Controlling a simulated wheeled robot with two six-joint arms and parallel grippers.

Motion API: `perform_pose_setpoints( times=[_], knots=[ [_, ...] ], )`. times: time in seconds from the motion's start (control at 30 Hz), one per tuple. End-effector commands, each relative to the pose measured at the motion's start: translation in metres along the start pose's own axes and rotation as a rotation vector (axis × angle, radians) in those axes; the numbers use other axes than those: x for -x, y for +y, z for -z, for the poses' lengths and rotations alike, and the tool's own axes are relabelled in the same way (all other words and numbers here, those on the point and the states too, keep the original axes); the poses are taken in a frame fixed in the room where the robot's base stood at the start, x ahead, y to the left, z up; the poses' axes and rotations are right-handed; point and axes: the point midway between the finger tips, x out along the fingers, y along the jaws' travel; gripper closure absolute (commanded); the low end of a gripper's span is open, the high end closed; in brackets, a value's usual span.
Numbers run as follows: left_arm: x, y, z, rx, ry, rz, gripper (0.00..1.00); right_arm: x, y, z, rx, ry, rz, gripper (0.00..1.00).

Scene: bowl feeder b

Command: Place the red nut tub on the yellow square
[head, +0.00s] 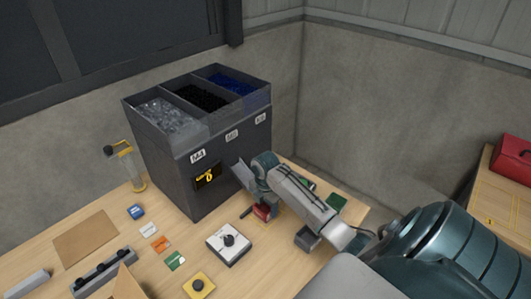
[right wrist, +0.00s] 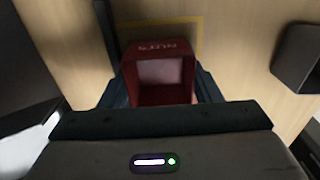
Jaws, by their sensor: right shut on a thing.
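The red nut tub (right wrist: 160,80) is open-topped with white lettering on its rim. It sits between the fingers of my right gripper (right wrist: 155,90), which is shut on it. In the head view the tub (head: 262,212) shows small and partly hidden under the gripper, in front of the dark feeder. A yellow square outline (right wrist: 185,20) lies on the wood just beyond the tub in the right wrist view. The tub covers part of that view of it. I cannot tell whether the tub touches the table. My left gripper is not in view.
The dark feeder (head: 170,165) with three bins stands behind the gripper, its metal chute (head: 243,174) close by. A white box with a black knob (head: 228,243), a yellow button box (head: 199,286) and coloured cards (head: 161,244) lie to the front left. A grey block (head: 307,238) is right.

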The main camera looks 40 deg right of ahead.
Motion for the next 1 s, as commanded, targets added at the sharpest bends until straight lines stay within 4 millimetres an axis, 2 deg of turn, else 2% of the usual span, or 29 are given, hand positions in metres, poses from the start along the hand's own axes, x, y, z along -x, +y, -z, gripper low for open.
perform_pose_setpoints(
  times=[0.13, 0.17, 0.27, 0.77, 0.87, 1.0],
  knots=[
    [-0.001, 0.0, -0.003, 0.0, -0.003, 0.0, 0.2, -0.002, 0.0, 0.0, 0.0, 0.0, 0.0, 0.65],
    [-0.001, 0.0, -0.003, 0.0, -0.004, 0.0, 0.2, -0.003, 0.0, 0.0, 0.0, 0.001, 0.0, 0.4],
    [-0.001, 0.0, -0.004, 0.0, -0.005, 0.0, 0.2, -0.002, 0.0, 0.0, 0.0, 0.0, -0.001, 0.21],
    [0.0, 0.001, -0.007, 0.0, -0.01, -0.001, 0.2, 0.001, 0.003, 0.0, 0.0, -0.001, -0.011, 0.21],
    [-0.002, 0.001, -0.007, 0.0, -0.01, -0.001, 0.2, 0.006, 0.004, 0.0, 0.001, -0.002, -0.014, 0.21],
    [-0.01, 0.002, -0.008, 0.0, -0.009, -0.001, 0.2, 0.024, 0.004, -0.001, 0.002, -0.003, -0.013, 0.21]
  ],
)
